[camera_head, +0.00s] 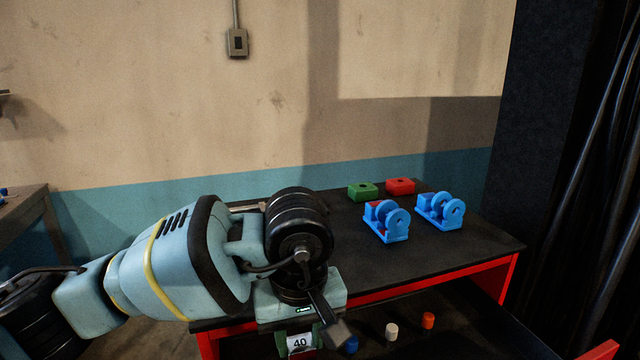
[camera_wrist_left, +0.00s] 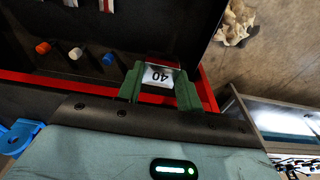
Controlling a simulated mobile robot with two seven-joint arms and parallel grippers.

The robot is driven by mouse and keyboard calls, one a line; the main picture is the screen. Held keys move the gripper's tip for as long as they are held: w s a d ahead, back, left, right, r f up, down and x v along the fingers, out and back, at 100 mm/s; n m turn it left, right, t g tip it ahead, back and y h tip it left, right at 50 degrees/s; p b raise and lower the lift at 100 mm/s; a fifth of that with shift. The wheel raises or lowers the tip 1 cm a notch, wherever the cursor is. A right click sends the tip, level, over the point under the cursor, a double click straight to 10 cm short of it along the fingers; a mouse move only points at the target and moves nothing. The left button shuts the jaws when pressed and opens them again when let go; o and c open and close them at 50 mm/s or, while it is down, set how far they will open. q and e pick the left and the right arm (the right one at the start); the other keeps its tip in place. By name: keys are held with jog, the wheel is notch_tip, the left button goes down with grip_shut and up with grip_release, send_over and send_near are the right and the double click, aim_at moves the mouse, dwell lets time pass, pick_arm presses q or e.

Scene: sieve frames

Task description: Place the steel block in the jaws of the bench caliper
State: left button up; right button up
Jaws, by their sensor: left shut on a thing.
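My left gripper (camera_head: 302,341) points down at the front edge of the bench. Its green fingers are shut on a small block (camera_head: 299,344) with a white face marked 40. In the left wrist view the block (camera_wrist_left: 159,76) sits between both fingers of the left gripper (camera_wrist_left: 160,85), its marked face showing. It is held in front of the red bench edge, apart from the shelf below. I cannot make out the bench caliper; my left arm covers the left part of the bench top. My right gripper is not in view.
The black bench top (camera_head: 459,250) carries two blue wheeled fixtures (camera_head: 388,222) (camera_head: 440,210), a green block (camera_head: 362,191) and a red block (camera_head: 400,186). Blue (camera_head: 351,343), white (camera_head: 392,331) and orange (camera_head: 428,320) pegs stand on the lower shelf. The bench top's right front is clear.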

pick_arm(q)
jog(key=s+a+f+m, duration=0.1)
jog(key=s+a+f, duration=0.1)
jog(key=a+f, duration=0.3)
jog(key=s+a+f+m, duration=0.2)
jog(key=a+f, duration=0.4)
jog(key=a, duration=0.7)
jog(key=shift+s+a+f, duration=0.3)
jog(key=shift+s+a, duration=0.05)
jog(key=shift+s, duration=0.3)
jog(key=shift+a, duration=0.1)
